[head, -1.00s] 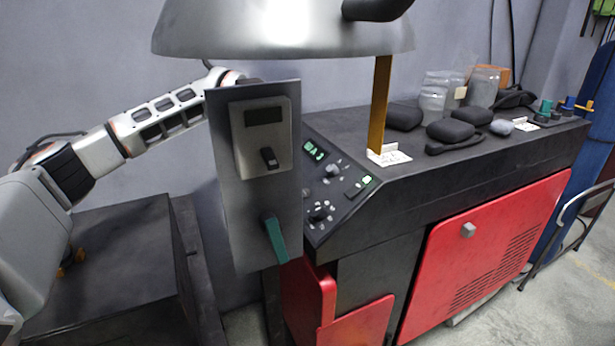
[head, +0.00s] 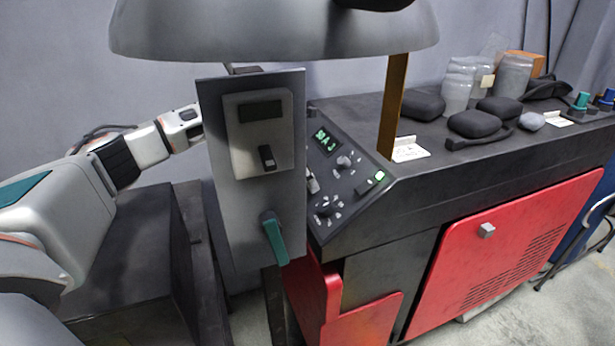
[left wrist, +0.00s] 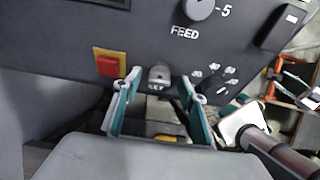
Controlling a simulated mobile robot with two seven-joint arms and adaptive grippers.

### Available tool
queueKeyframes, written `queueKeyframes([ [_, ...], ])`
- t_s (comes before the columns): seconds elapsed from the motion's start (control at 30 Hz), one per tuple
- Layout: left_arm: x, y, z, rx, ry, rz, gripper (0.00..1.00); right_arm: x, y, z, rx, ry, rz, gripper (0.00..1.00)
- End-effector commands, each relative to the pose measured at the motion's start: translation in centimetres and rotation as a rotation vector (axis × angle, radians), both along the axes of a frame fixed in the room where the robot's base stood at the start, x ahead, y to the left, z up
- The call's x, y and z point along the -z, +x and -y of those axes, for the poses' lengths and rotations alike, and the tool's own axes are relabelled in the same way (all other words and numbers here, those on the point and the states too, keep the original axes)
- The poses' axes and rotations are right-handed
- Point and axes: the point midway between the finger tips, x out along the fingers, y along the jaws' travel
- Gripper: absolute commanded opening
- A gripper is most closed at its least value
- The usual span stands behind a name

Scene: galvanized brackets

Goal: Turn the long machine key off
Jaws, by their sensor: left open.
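Nothing shows held between the fingers. In the head view, my left arm passes behind an upright grey plate (head: 225,215), which hides the gripper. The machine's sloped control panel (head: 335,215) shows to the right of that plate.
A red button (left wrist: 109,66) on a yellow plate is left of the key; the FEED knob (left wrist: 200,8) is above right. The upright plate carries a switch box (head: 258,155) and a teal lever (head: 275,240). A grey hood (head: 275,35) hangs above.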

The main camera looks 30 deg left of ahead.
Motion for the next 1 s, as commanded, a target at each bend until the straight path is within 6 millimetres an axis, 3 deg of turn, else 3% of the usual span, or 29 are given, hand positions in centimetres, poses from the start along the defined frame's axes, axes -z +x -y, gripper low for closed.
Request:
queueKeyframes([
  [0.3, 0.33, 0.08, 0.07, 0.0, 0.0, 0.0, 0.42, 0.01, -0.01, 0.06, 0.001, -0.001, -0.001, 0.4],
  [0.43, 0.32, 0.07, 0.07, 0.0, 0.0, 0.0, 0.08, 0.01, -0.01, 0.07, 0.001, -0.001, -0.001, 0.4],
  [0.47, 0.32, 0.07, 0.07, 0.0, 0.0, 0.0, 0.03, 0.02, 0.0, 0.07, 0.001, -0.001, -0.001, 0.4],
  [1.0, 0.28, 0.16, -0.05, -0.095, -0.055, -0.049, 0.03, 0.03, -0.01, 0.06, 0.001, -0.001, -0.001, 0.4],
])
